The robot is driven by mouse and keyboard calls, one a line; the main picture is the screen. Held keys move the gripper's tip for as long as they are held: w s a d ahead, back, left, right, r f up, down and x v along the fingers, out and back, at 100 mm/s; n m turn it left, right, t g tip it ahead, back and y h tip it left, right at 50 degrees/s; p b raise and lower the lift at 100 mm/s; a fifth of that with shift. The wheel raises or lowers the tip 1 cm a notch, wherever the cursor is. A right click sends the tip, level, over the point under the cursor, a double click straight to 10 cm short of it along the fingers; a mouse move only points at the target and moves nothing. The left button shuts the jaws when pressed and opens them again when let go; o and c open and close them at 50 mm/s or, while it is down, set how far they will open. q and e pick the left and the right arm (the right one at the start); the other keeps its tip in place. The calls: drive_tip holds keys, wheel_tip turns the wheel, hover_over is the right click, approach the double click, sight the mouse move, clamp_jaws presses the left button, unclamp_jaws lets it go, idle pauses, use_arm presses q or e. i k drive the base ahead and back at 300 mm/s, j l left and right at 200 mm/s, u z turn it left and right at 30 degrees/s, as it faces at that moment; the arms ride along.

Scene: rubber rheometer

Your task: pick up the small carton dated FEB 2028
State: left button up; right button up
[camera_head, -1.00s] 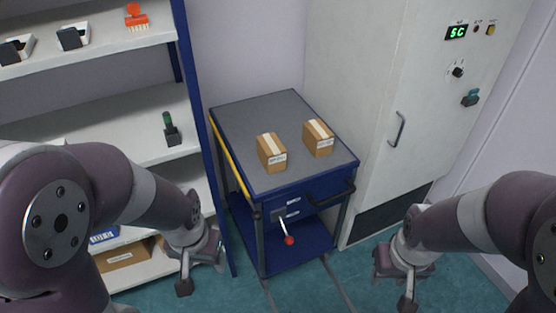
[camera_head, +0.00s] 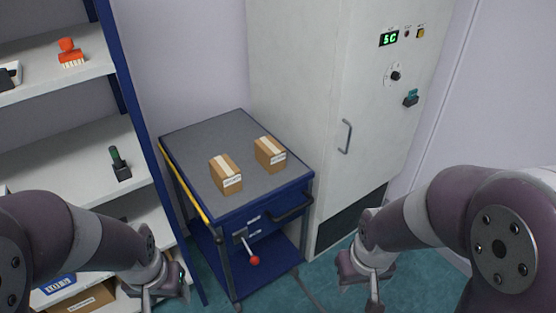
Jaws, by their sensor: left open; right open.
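Two small brown cartons with pale tape and white labels stand on the grey top of the blue cart (camera_head: 190,138). The left carton (camera_head: 226,174) is nearer the front edge; the right carton (camera_head: 270,154) is a little farther back. The label print is too small to read, so I cannot tell which one is dated FEB 2028. My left gripper (camera_head: 160,301) is open and empty, low in front of the shelf and left of the cart. My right gripper (camera_head: 362,292) is open and empty, low to the right of the cart. Both are apart from the cartons.
A shelf unit (camera_head: 140,165) on the left holds an orange stamp (camera_head: 70,53), a green-handled stamp (camera_head: 119,163) and boxes low down. A tall pale cabinet (camera_head: 300,90) stands close right of the cart. The cart has a red-knobbed lever (camera_head: 254,259) and a dark front handle (camera_head: 293,208).

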sight(269, 153)
drive_tip(key=i+l, duration=0.9)
drive_tip(key=i, duration=0.25)
drive_tip(key=i+l, duration=0.45)
drive_tip(key=i+l+z, duration=0.05)
drive_tip(key=i, duration=0.05)
